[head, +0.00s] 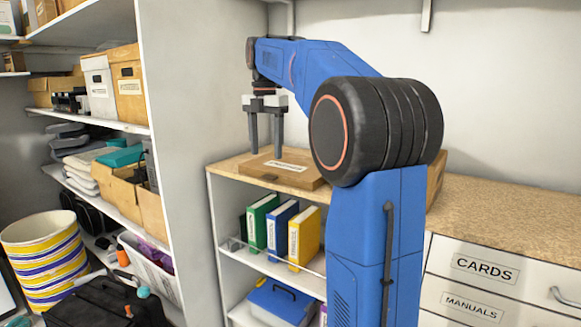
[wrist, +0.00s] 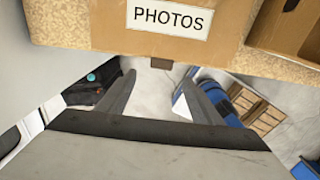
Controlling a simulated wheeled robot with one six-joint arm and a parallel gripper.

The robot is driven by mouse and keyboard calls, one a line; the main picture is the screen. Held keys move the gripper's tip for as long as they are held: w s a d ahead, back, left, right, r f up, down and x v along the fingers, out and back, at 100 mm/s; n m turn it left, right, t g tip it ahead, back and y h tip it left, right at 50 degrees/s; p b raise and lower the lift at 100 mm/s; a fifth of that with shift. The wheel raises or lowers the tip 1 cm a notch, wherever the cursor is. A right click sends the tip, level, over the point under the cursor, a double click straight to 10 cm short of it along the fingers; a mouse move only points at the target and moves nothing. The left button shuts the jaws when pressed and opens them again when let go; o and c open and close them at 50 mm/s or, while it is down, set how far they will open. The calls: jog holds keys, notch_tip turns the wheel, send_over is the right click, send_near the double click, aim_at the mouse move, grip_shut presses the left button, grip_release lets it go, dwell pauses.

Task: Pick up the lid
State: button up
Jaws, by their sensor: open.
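The lid (head: 300,177) is a flat brown cardboard piece with a white label, lying on the wooden top of the low shelf unit. In the wrist view the lid (wrist: 85,35) fills the top of the picture, and its label reads PHOTOS. A small dark brown tab (wrist: 160,63) sticks out at its edge between the fingers. My gripper (head: 266,151) is open and empty and points down by the lid. In the wrist view my gripper (wrist: 154,80) has its fingers spread. I cannot tell whether they touch the lid.
An open brown box (wrist: 291,28) stands beside the lid, mostly hidden by my arm in the head view. Binders (head: 303,238) stand on the shelf below. A tall white side panel (head: 185,120) rises at the left. The counter (head: 510,210) at the right is clear.

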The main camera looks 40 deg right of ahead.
aim_at(268, 177)
jog(key=shift+s+f, duration=0.2)
jog(key=shift+f, duration=3.8)
jog(key=c, duration=1.2)
